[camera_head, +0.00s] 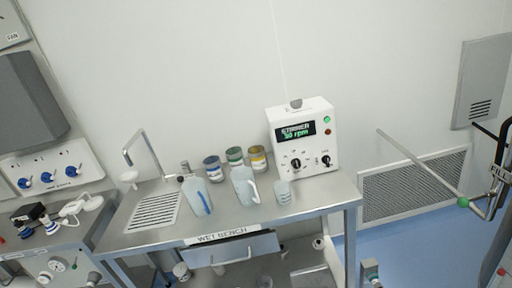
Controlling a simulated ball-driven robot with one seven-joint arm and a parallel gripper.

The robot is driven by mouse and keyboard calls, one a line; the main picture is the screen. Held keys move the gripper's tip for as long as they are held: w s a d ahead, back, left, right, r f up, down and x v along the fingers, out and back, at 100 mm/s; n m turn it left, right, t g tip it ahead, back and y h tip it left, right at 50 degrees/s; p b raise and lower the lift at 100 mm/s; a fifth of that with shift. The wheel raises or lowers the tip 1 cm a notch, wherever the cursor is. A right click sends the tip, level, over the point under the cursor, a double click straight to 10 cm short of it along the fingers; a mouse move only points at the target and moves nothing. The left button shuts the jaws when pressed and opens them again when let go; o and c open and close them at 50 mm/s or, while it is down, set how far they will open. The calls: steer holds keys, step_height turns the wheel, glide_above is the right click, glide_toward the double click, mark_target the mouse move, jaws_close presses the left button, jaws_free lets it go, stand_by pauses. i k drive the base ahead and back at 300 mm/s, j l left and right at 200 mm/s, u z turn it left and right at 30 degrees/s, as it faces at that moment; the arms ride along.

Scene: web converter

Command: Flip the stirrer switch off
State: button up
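The stirrer (314,106) is a white box at the back right end of the steel wet bench (318,200), against the wall. Its dark display (295,131) is lit with green text that reads "STIRRER" and a rpm value. A green lamp (327,119) glows at its upper right, with a small red-brown button (328,132) below. Low on the front are a black round knob (296,163) and a smaller dark control (326,161) under a label, perhaps the switch. Its position is too small to tell. My gripper is not clearly seen.
A clear beaker (283,191), a pitcher (244,186), a bottle (197,196) and several lidded jars (235,157) stand left of and before the stirrer. A tap (139,148) rises at the left. A slanted rod (422,168) crosses at the right. Blue floor (400,238) is open there.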

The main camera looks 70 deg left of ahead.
mark_target(325, 159)
steer(key=u, duration=1.6)
